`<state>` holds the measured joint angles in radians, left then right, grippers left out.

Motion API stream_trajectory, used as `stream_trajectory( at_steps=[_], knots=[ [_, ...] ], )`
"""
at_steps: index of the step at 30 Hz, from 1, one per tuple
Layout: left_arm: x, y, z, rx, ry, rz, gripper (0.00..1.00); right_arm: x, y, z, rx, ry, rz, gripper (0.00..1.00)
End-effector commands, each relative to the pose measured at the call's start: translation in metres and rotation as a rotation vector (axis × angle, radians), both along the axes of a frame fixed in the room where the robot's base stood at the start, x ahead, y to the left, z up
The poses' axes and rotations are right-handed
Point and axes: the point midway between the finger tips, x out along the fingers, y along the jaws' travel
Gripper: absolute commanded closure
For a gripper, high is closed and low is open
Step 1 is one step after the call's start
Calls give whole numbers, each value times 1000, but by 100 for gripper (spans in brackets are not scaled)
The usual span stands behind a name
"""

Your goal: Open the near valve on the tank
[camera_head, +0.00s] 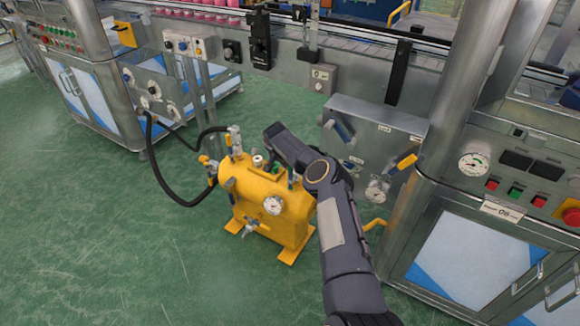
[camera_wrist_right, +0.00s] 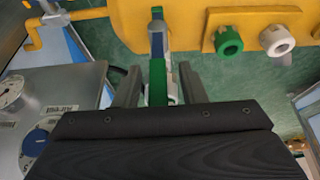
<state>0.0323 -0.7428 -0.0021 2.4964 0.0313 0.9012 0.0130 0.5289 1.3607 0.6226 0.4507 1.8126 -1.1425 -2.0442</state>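The yellow tank (camera_head: 265,208) stands on the floor in the middle of the head view, with a round gauge (camera_head: 272,204) on its front. My right arm reaches over its right end and hides part of its top. In the right wrist view, a valve with a green handle (camera_wrist_right: 158,80) stands out from the yellow tank body (camera_wrist_right: 190,20). My right gripper (camera_wrist_right: 160,88) has its two dark fingers on either side of this handle. The fingers look apart, with a narrow gap on the left; contact on the right is unclear. My left gripper is out of view.
A black hose (camera_head: 165,185) runs from the tank's left valve to the machine at the left. A steel cabinet (camera_head: 455,255) stands close on the right. A green knob (camera_wrist_right: 228,40) and a white knob (camera_wrist_right: 276,40) sit beside the valve. Floor at the left is clear.

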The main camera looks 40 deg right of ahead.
Motion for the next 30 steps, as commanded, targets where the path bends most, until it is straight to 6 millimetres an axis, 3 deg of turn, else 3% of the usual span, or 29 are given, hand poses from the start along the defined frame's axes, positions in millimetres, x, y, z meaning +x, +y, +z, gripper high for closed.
stream_trajectory(
  at_steps=[15,30],
  knots=[
    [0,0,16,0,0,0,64,-9,25,65,-1,0,2,63],
    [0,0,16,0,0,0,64,-10,28,72,0,0,1,63]
  ],
)
